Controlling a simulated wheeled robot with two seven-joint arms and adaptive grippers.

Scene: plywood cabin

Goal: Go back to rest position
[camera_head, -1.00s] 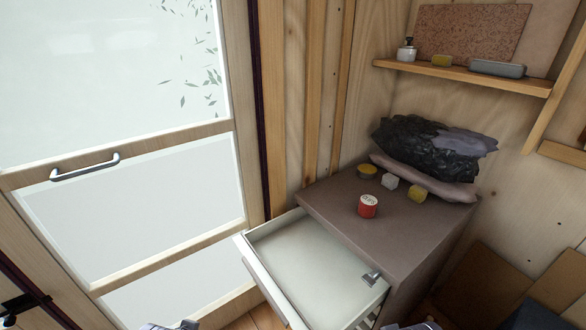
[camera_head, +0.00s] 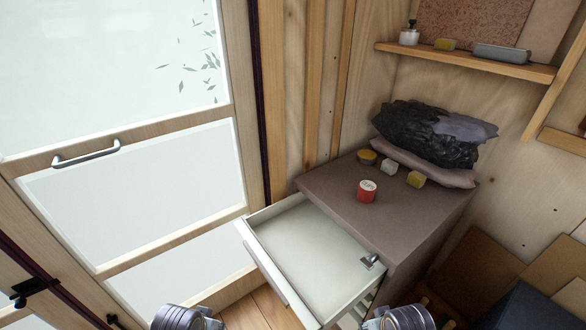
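Parts of both my arms show at the bottom edge of the head view, the left one left of the open drawer and the right one below its right end. The fingertips of both grippers are out of the frame, so I cannot see whether they hold anything. The brown cabinet (camera_head: 410,222) stands against the plywood wall with its white drawer (camera_head: 315,250) pulled open. A small metal piece lies at the drawer's right corner. A red and white tin (camera_head: 366,190) stands on the cabinet top.
A yellow-topped tin (camera_head: 366,158), a pale cube (camera_head: 388,168) and a yellow block (camera_head: 415,179) stand behind the red tin, before stacked bags (camera_head: 430,140). A shelf (camera_head: 465,66) holds small items. A glazed door (camera_head: 130,150) fills the left. Boards (camera_head: 475,270) lean at right.

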